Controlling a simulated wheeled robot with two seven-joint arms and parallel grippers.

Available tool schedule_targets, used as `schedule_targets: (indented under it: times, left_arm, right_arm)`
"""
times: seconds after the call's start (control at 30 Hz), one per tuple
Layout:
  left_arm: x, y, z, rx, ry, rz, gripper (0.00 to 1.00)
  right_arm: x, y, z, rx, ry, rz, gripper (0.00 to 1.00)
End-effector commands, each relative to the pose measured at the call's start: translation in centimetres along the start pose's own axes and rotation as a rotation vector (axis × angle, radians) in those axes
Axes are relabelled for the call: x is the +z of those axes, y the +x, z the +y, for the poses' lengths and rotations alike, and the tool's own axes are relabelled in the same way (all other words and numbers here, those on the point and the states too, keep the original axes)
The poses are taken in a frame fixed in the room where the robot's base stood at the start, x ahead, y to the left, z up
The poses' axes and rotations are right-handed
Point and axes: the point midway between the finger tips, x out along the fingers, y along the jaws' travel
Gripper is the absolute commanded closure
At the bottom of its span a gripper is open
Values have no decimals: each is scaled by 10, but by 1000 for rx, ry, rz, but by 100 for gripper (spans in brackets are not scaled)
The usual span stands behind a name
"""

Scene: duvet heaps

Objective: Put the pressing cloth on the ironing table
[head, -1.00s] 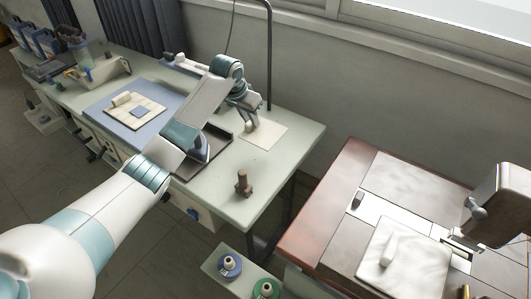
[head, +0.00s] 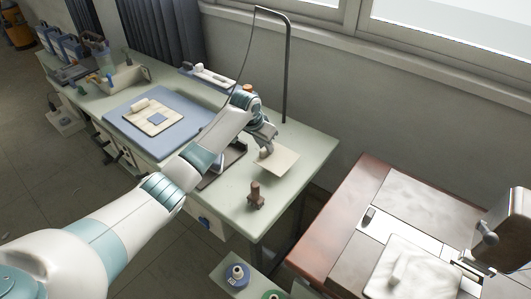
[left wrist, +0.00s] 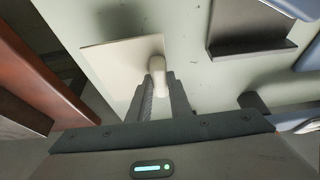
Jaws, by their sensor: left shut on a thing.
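The pressing cloth (head: 281,161) is a cream square with a pale upright grip on it, at the right part of the long pale green table (head: 225,200). My left gripper (head: 265,148) is over the cloth and shut on its grip. In the left wrist view the cloth (left wrist: 105,65) spreads left of the grip, and the fingers (left wrist: 158,82) hold the grip's lower end. A dark shadow beside the cloth suggests it is slightly off the tabletop. My right gripper is out of view.
A blue pad (head: 150,140) bears a cream block. A dark rest (head: 233,158) is partly behind my left arm. A brown peg (head: 255,196) stands near the front edge. A brown sewing table (head: 330,220) is to the right, across a gap. A black pole (head: 287,70) rises behind.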

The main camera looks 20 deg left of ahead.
Motion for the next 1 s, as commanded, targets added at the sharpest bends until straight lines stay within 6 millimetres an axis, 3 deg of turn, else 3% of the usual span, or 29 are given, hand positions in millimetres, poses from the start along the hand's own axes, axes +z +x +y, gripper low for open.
schedule_targets:
  times: [0.27, 0.6, 0.97, 1.0]
  left_arm:
    - [2, 4, 0, 0, 0, -2, 100]
    - [14, 34, 0, -1, -1, -1, 100]
    - [16, 36, 0, 0, 0, -1, 100]
    - [16, 37, 0, -1, 0, 0, 80]
  right_arm:
    - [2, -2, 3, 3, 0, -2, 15]
    - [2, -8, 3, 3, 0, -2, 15]
    - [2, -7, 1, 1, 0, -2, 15]
    - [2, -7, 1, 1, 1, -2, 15]
